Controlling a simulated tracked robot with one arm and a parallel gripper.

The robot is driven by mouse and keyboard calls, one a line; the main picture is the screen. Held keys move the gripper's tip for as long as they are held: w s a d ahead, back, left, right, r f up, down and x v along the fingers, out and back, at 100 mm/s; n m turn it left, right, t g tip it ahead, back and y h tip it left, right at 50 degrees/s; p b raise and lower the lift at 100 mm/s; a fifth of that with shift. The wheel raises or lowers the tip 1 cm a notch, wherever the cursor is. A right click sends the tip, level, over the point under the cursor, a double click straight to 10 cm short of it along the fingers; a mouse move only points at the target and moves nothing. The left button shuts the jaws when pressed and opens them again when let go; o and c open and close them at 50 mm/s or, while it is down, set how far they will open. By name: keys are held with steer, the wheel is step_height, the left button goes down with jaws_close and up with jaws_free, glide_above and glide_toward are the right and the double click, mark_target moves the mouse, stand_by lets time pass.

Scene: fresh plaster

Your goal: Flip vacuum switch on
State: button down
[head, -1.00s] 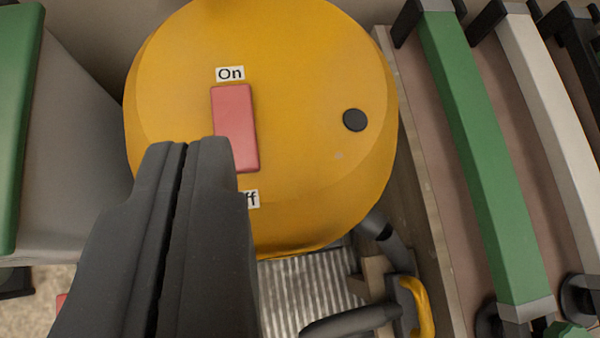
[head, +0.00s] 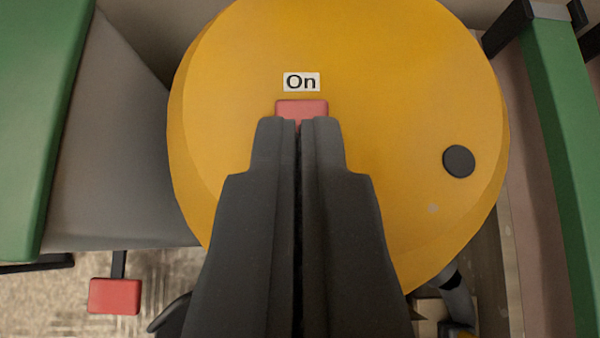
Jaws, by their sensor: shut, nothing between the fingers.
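The vacuum (head: 400,90) has a round yellow top that fills the middle of the head view. Its red switch (head: 302,108) lies just below a white "On" label (head: 301,82). Only the switch's upper end shows, and my gripper hides the rest and the "Off" label. My gripper (head: 299,124) is shut and empty, with its fingertips over the switch, pointing toward the "On" end. I cannot tell whether the tips touch the switch, nor which way it is tilted.
A black round knob (head: 458,161) sits on the vacuum's right side. A grey box with a green edge (head: 40,120) stands close on the left, and a red block (head: 115,296) is below it. A green bar (head: 565,130) runs along the right.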

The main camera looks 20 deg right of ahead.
mark_target(301, 103)
steer(key=x, duration=0.3)
steer(key=shift+w+d+f+b, duration=0.1)
steer(key=shift+w+f+b, duration=0.05)
steer(key=shift+f+b, duration=0.15)
steer(key=f, duration=0.1)
steer(key=f+b, duration=0.1)
steer(key=shift+w+d+f, duration=0.1)
steer(key=shift+w+f, duration=0.15)
steer(key=shift+f, duration=0.1)
steer(key=shift+w+f+b, duration=0.2)
steer(key=shift+f+b, duration=0.1)
steer(key=shift+f, duration=0.3)
steer(key=shift+d+r+p, duration=0.1)
steer(key=shift+p, duration=0.5)
steer(key=shift+f, duration=0.25)
steer(key=shift+s+a+f, duration=0.15)
steer(key=shift+s+a, duration=0.15)
steer(key=shift+s, duration=0.55)
